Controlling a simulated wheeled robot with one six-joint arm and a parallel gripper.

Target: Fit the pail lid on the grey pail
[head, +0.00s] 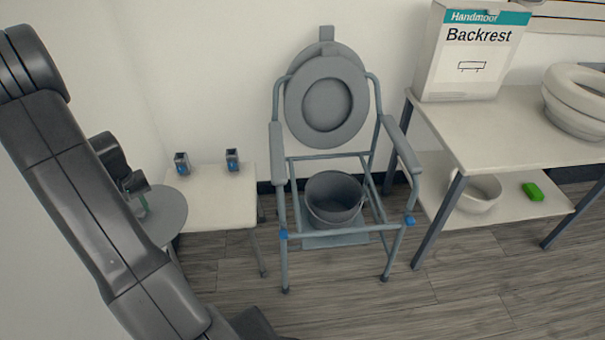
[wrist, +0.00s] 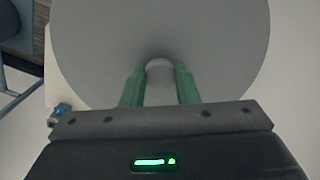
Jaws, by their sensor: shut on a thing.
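The pail lid is a round grey disc (head: 166,216) with a small knob, at the left in the head view. It also fills the upper wrist view (wrist: 210,40). My gripper (head: 142,208) is shut on the lid's knob, with green fingers (wrist: 160,85) on either side of it. The lid is held near the left end of a small white table and hides part of it. The grey pail (head: 335,200) sits open-topped within the blue-grey commode chair frame (head: 284,262), to the right of my gripper. Its dark inside shows.
The chair's round seat and lid (head: 300,88) are raised. Two small blue-and-grey items (head: 182,163) (head: 232,160) stand on the small table (head: 215,210). At right, a shelf table (head: 440,115) bears a Backrest box (head: 470,60). A white bowl (head: 478,195) is below.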

